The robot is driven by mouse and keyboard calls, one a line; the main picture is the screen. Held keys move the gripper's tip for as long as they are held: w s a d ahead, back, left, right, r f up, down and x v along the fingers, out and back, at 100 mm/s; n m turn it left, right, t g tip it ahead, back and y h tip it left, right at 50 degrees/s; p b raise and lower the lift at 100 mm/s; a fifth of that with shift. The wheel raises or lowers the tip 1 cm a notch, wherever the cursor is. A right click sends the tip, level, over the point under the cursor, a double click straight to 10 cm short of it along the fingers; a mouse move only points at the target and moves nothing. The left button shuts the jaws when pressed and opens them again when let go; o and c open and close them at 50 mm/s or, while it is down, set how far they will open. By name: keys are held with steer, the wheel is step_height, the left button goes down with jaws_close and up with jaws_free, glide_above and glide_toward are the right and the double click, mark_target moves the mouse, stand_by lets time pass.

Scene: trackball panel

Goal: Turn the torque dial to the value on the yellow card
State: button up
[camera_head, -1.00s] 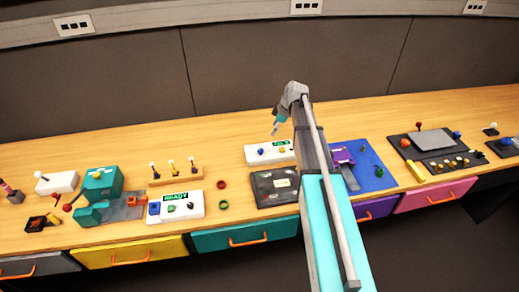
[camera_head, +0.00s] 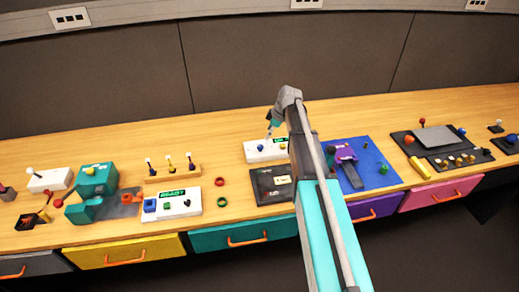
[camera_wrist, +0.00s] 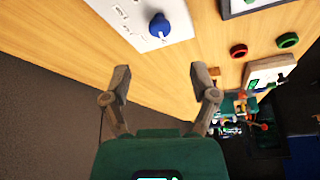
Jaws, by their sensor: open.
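A white panel (camera_head: 252,157) with a blue dial (camera_head: 260,148) stands on the wooden bench, left of my arm. A green display (camera_head: 281,140) shows at its back. In the wrist view the blue dial (camera_wrist: 160,25) sits on the white panel (camera_wrist: 180,12), near printed marks too small to read. My gripper (camera_wrist: 160,76) is open and empty, its fingers apart from the dial. In the head view my gripper (camera_head: 268,131) is just above the panel's back side. A small pale-yellow card (camera_head: 283,180) lies on a dark tray; its writing is unreadable.
The dark tray (camera_head: 262,193) lies in front of the panel. Red (camera_head: 219,182) and green (camera_head: 221,201) rings lie left of it. A blue mat (camera_head: 375,183) with a purple device lies to the right. The bench behind the panel is mostly clear.

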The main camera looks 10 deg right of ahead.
mark_target(260, 146)
steer(key=shift+b+x, duration=3.5)
steer(key=shift+x, duration=0.55)
jaws_close()
steer(key=shift+a, duration=0.35)
steer(key=shift+d, duration=0.25)
